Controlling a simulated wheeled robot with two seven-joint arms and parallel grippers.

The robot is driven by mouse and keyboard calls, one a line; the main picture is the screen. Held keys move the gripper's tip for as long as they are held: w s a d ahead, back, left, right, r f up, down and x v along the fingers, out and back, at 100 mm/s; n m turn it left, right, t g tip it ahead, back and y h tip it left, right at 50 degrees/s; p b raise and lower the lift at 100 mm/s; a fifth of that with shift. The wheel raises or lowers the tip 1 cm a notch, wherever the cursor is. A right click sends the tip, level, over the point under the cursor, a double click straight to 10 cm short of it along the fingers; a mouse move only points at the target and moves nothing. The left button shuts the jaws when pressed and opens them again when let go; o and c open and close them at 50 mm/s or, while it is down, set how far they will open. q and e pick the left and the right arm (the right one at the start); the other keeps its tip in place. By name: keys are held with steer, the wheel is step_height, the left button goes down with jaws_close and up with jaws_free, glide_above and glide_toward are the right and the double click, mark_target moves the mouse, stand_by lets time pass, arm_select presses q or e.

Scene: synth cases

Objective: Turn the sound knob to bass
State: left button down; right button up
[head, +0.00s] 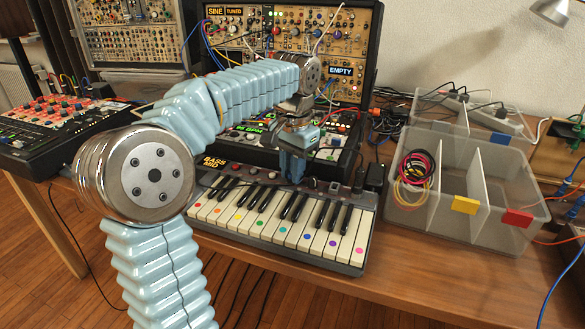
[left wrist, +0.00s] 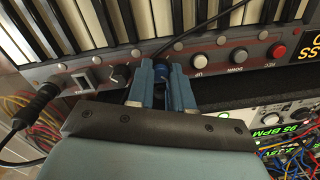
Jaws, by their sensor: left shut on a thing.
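The small keyboard (head: 360,258) lies on the wooden table with a grey control strip along its back edge. My left gripper (head: 293,172) points down over the middle of this strip. In the left wrist view its two blue fingers (left wrist: 161,75) are shut on a small dark blue knob (left wrist: 162,70) on the strip. The fingers hide the knob's sides, and I cannot read its pointer. A "BASS MID" label (head: 215,163) sits at the keyboard's back left corner. My right gripper is out of view.
A black knob (left wrist: 121,74) sits close beside the fingers. A red REC button (left wrist: 278,50) and other buttons share the strip. A plugged cable (left wrist: 45,92) is at its end. Synth modules (head: 345,45) stand behind. A clear divided bin (head: 485,232) is at the right.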

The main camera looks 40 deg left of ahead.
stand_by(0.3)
arm_select(q)
steer(key=c, duration=1.3)
jaws_free()
step_height(320, 180, up, 14)
steer(key=shift+d, duration=0.2)
steer(key=shift+f, duration=0.1)
